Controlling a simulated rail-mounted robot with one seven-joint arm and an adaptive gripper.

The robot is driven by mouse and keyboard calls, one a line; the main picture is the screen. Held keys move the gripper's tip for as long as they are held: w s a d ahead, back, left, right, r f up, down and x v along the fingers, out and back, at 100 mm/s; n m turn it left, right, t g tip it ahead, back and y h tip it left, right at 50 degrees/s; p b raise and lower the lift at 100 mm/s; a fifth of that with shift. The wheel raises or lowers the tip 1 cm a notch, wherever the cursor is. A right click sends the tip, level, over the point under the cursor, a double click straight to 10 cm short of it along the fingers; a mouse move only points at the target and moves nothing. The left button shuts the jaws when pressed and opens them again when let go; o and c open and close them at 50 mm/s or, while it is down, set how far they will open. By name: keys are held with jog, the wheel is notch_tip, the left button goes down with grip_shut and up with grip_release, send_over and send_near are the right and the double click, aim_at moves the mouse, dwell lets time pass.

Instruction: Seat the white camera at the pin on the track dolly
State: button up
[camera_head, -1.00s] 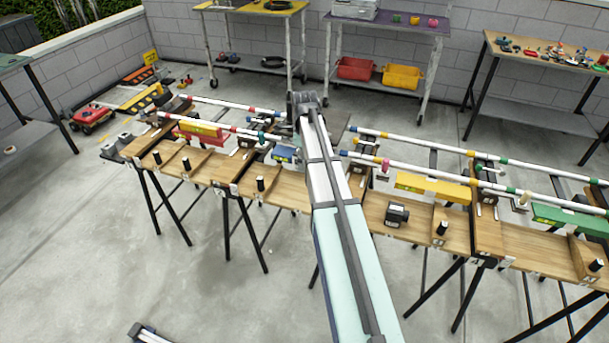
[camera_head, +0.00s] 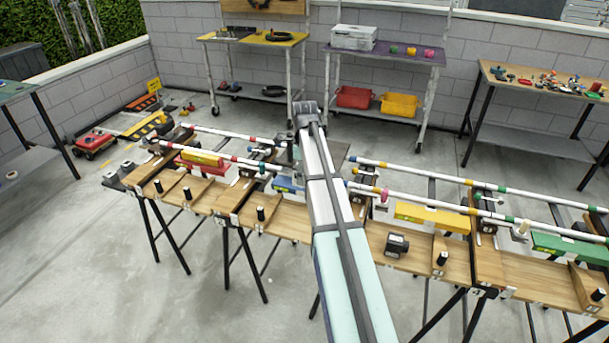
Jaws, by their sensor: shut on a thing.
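My arm rises from the bottom of the picture to its bent elbow (camera_head: 307,113) above the middle of the long bench. My gripper is hidden behind the arm, so its fingers do not show. I cannot make out the white camera. A blue block-shaped part (camera_head: 288,185) on the rail line is partly covered by my arm. A yellow one (camera_head: 430,217), a red and yellow one (camera_head: 200,160) and a green one (camera_head: 570,247) sit along the same line. I cannot tell which of these is the track dolly, and no pin is clear.
A dark camera-like box (camera_head: 397,245) lies on the wooden bench (camera_head: 290,222), among several upright black pegs (camera_head: 441,259). White rails (camera_head: 450,178) with coloured bands run behind. Carts (camera_head: 385,55) and a side table (camera_head: 545,82) stand at the back. The floor in front is clear.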

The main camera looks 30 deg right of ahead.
jog(key=shift+r+p, duration=1.45)
jog(key=shift+r, duration=0.8)
jog(key=shift+r+p, duration=0.15)
jog(key=shift+p, duration=0.15)
